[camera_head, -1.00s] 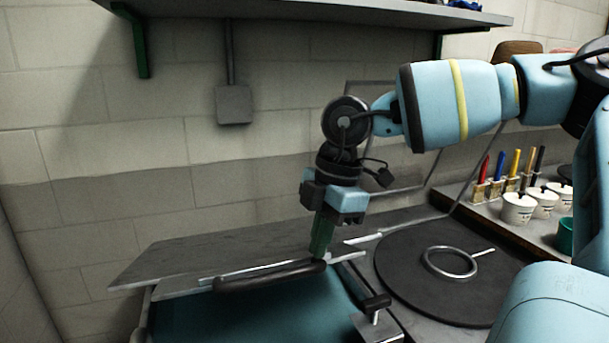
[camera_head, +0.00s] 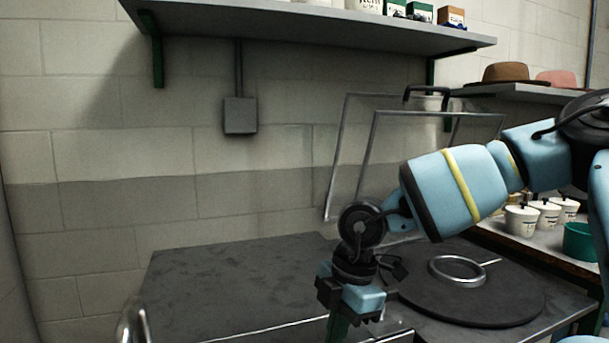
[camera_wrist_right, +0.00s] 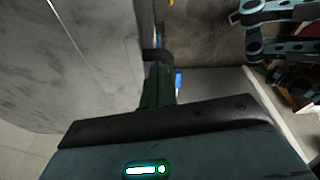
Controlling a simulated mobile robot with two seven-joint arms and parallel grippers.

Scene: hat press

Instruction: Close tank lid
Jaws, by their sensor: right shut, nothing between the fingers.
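The tank lid (camera_head: 230,280) is a broad grey slab, low in front of the wall in the head view. A bright metal strip runs near its front at the bottom edge, and the tank body below is out of frame. I cannot tell whether the lid is fully seated. My right gripper (camera_head: 340,328) points down at the lid's right front, its green fingers cut off by the frame edge. In the right wrist view the fingers (camera_wrist_right: 160,88) are shut and empty beside a pale grey surface (camera_wrist_right: 70,65). My left gripper is not in the head view.
A black round plate with a metal ring (camera_head: 457,269) lies right of the lid. White pots (camera_head: 521,219) and a green cup (camera_head: 579,241) stand farther right. A metal frame (camera_head: 370,150) rises behind my right arm. A shelf (camera_head: 300,22) hangs above.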

